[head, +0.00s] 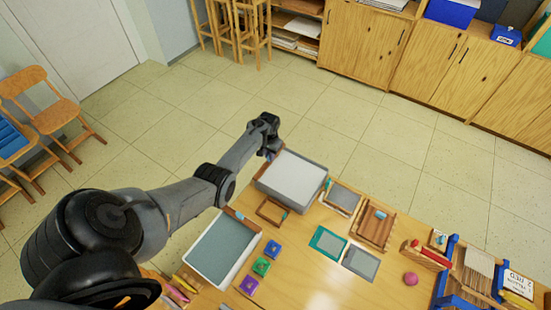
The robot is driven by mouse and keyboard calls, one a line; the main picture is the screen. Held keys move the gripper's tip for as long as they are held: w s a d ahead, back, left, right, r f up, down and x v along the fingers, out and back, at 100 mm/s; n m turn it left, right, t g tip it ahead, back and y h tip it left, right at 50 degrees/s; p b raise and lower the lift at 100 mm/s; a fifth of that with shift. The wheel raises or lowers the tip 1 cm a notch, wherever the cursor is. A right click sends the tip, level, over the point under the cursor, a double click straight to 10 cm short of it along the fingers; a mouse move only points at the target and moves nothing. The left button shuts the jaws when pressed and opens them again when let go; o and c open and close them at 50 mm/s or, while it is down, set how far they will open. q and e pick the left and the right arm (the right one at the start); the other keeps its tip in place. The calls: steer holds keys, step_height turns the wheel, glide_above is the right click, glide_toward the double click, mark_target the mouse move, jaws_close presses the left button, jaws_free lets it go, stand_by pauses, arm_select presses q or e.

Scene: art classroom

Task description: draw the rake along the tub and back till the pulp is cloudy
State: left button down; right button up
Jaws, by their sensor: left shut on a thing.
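A tub (291,182) with pale grey-white contents stands at the table's far left edge; I cannot tell how cloudy the pulp is. My left gripper (271,153) is at the tub's far left corner, with its arm reaching in from the left. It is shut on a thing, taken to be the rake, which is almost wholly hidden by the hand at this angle. I cannot tell whether the rake's teeth are in the pulp. My right gripper is not in view.
A second tray (222,250) with grey-teal contents lies nearer. A small wooden frame (271,211), a grey panel (343,198), a slatted wooden board (374,226) and a teal-edged screen (327,243) lie around the tub. Coloured blocks (261,266) sit in front. Floor beyond the table is clear.

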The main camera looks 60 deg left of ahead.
arm_select(q)
steer(key=shift+s+a+f, duration=0.1)
steer(key=c, duration=1.5)
jaws_free()
steer(key=shift+c, duration=0.2)
steer(key=o, duration=0.4)
steer(key=shift+a, duration=0.2)
steer(key=shift+d, duration=0.1)
steer(key=shift+r, duration=0.6)
step_height(320, 180, up, 10)
steer(key=shift+f+p, duration=0.1)
steer(key=shift+p, duration=1.05)
